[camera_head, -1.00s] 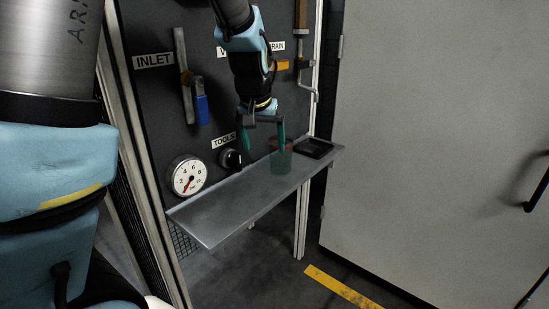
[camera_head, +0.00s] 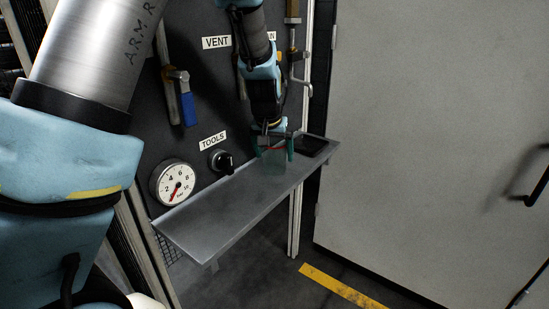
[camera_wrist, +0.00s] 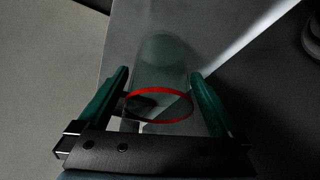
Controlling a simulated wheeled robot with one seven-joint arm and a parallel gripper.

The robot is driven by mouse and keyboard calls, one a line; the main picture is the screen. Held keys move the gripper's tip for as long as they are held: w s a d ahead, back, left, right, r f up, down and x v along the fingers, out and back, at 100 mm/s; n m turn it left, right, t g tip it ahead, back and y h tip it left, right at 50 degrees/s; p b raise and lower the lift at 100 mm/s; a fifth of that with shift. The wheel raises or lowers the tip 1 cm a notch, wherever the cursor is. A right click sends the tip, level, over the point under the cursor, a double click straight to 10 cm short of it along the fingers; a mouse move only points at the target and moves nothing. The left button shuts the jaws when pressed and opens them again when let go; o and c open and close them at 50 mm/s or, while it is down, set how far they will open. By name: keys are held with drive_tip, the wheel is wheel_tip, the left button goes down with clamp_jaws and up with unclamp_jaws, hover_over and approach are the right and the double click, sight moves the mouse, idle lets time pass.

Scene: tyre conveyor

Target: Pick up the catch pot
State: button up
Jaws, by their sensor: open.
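The catch pot (camera_head: 274,161) is a clear, see-through cup with a red rim. It stands on the metal shelf (camera_head: 222,209), toward its right end. In the wrist view the pot (camera_wrist: 160,72) shows with its red ring near my gripper. My gripper (camera_head: 274,150) is directly over the pot, its teal fingers down on either side of it. In the wrist view my gripper (camera_wrist: 160,78) is open, with one finger left and one right of the pot. Whether the fingers touch its wall cannot be told.
A black tray (camera_head: 310,146) lies on the shelf just right of the pot. The panel behind carries a gauge (camera_head: 173,184), a black knob (camera_head: 221,161) and a blue-handled valve (camera_head: 187,108). The shelf left of the pot is bare. A grey door (camera_head: 430,120) stands at right.

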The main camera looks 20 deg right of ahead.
drive_tip(key=shift+x, duration=1.2)
drive_tip(key=c, duration=1.2)
drive_tip(key=shift+r, duration=0.1)
